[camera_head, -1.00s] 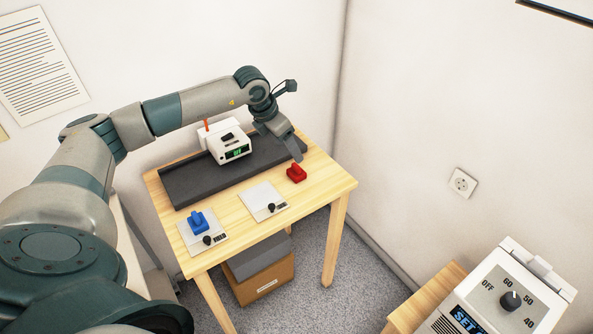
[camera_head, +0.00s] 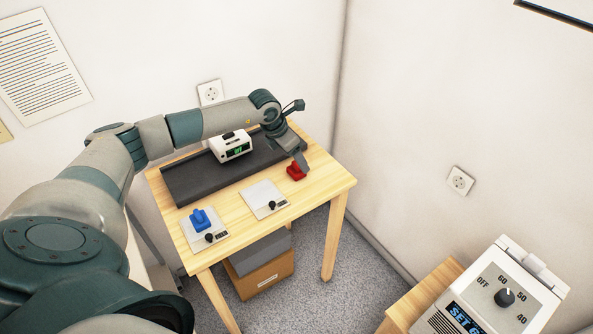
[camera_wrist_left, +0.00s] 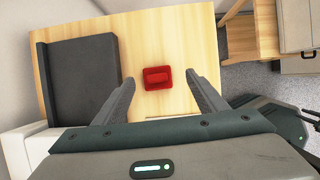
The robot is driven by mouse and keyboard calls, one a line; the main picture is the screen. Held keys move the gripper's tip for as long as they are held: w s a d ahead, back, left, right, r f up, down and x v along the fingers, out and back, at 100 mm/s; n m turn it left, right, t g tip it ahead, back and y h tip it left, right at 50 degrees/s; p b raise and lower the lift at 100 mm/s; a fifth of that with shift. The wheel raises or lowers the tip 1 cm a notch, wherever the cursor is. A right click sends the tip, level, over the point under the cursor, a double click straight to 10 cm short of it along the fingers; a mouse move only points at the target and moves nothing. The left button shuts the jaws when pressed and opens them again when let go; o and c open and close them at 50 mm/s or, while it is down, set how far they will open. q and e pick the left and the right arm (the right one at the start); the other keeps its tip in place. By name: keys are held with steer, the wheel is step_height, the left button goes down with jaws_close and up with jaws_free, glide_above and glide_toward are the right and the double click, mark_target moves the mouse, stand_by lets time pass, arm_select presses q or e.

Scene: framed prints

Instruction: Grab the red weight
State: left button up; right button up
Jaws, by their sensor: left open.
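The red weight (camera_head: 296,172) sits on the wooden table (camera_head: 320,184) near its right side. In the left wrist view the red weight (camera_wrist_left: 158,77) lies ahead of and between the two fingers, with bare wood around it. My left gripper (camera_head: 303,165) reaches down from above, right at the weight in the head view, and partly covers it. In the left wrist view my left gripper (camera_wrist_left: 165,88) is open, with a finger on each side and nothing held. Whether a finger touches the weight cannot be told.
A dark grey tray (camera_head: 190,187) with a white display device (camera_head: 231,147) lies behind. A blue weight (camera_head: 199,219) stands on a pale plate at the left; another pale plate (camera_head: 262,197) is bare. A dial box (camera_head: 500,290) stands at lower right.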

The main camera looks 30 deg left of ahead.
mark_target(296, 164)
arm_select(q)
steer(key=shift+w+a+f+p, duration=0.15)
steer(key=shift+f+p, duration=0.15)
steer(key=shift+f, duration=0.15)
steer(key=p+x, duration=0.1)
steer(key=x, duration=0.2)
steer(key=shift+a, duration=0.2)
steer(key=shift+f, duration=0.35)
steer(key=shift+f+p, duration=0.2)
steer(key=shift+p, duration=0.1)
steer(key=shift+w+f, duration=0.1)
arm_select(e)
steer(key=shift+s+d+r, duration=0.25)
steer(key=shift+s+r, duration=0.2)
steer(key=shift+r, duration=0.05)
steer(key=shift+s+d+r, duration=0.2)
steer(key=shift+s+r, duration=0.25)
steer(key=shift+g, duration=0.3)
arm_select(q)
steer(key=c, duration=1.4)
arm_select(e)
steer(key=shift+s, duration=0.2)
arm_select(q)
steer(key=shift+c, duration=0.2)
arm_select(e)
steer(key=shift+f, duration=0.1)
